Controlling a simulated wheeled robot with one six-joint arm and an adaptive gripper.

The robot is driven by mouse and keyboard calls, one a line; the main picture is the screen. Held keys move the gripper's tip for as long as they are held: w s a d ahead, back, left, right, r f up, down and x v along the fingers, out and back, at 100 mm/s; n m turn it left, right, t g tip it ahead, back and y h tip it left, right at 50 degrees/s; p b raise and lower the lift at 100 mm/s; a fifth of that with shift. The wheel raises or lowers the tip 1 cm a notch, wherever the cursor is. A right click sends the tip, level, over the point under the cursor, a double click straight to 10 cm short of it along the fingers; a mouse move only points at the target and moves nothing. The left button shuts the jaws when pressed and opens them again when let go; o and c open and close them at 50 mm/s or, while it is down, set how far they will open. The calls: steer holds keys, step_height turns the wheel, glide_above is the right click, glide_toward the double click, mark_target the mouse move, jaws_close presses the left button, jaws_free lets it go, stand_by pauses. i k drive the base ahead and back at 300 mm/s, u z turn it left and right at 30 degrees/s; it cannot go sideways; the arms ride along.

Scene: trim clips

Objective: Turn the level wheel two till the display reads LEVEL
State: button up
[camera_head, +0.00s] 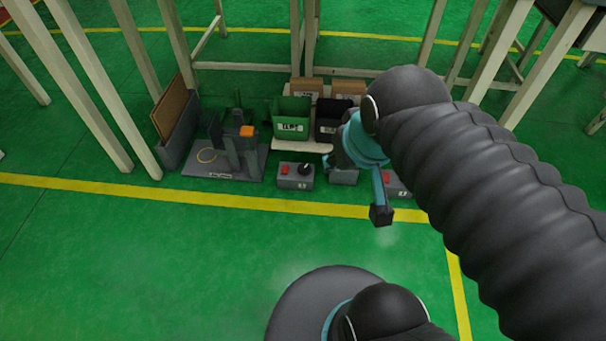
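A small grey box (295,177) with a red part and a black round knob (305,169) stands on the green floor left of my arm. A second grey box (397,187) with a red part stands to the right, partly hidden behind my arm. Another grey block (344,177) sits between them, mostly covered by my wrist. The small labels are too blurred to read, so I cannot tell which one is wheel two. No display reading is legible. My gripper (381,214) points down in front of the boxes, apart from the left one. Its finger opening cannot be made out.
A grey stand with an orange top (246,131) is on a base plate at left. A green bin (291,121) and a black bin (329,124) stand behind the boxes. Pale table legs (99,99) surround the area.

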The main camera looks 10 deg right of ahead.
mark_target(304, 169)
steer(key=u, duration=1.3)
steer(key=i, duration=0.8)
steer(key=z, duration=1.95)
